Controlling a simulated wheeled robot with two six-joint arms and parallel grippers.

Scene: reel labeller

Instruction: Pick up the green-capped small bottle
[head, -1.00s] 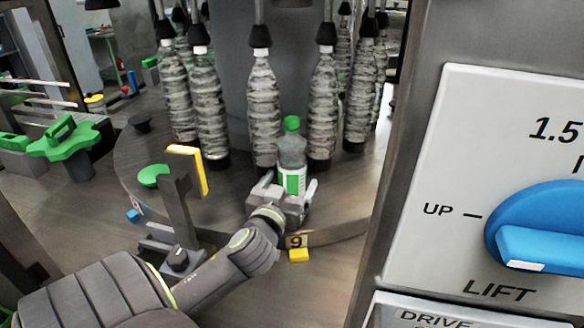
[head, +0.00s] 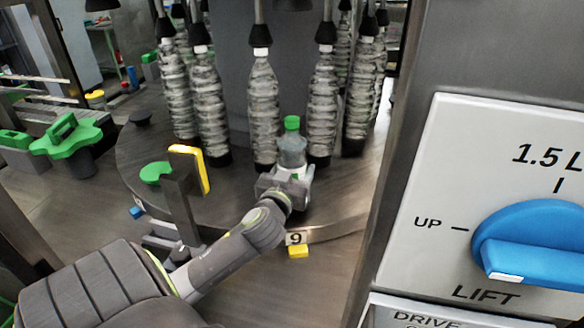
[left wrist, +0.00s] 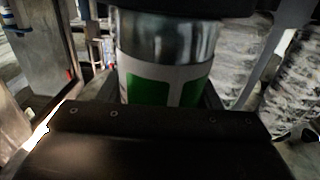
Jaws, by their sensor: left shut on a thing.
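The small bottle with the green cap (head: 291,150) stands upright near the front edge of the round machine table, in front of the hanging tall bottles. My left gripper (head: 286,184) is around its lower body and shut on it, hiding most of its label in the head view. In the left wrist view the bottle (left wrist: 168,62) fills the space between the fingers, with its white and green label facing the camera. Its cap is out of that view. My right gripper is not in view.
Tall clear bottles (head: 264,105) hang in a ring close behind. A yellow-edged bracket (head: 190,168) stands left of my arm. A green star wheel (head: 68,140) is farther left. A panel with a blue knob (head: 535,240) fills the right side.

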